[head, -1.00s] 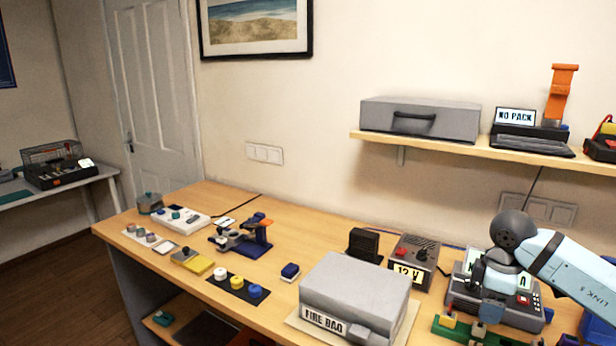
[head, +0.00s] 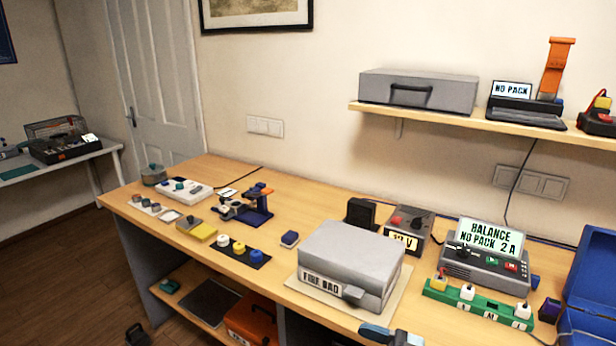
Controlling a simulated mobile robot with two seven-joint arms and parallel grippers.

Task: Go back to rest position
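My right arm shows only as a light blue and dark piece at the bottom edge of the head view, in front of the grey box labelled FIRE BAG (head: 352,262). No gripper fingers can be made out on it. My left arm is not recognisable in the view. A small dark shape (head: 137,335) shows low at the bottom left, and I cannot tell what it is. The charger (head: 487,262), its screen reading BALANCE NO PACK 2 A, stands clear on the bench at the right.
A green strip (head: 478,305) with several plugs lies before the charger, beside a blue case (head: 592,275). A 12 V supply (head: 408,228) stands behind the grey box. Buttons on a dark mat (head: 236,254) and small fixtures fill the bench's left. A shelf (head: 450,117) hangs above.

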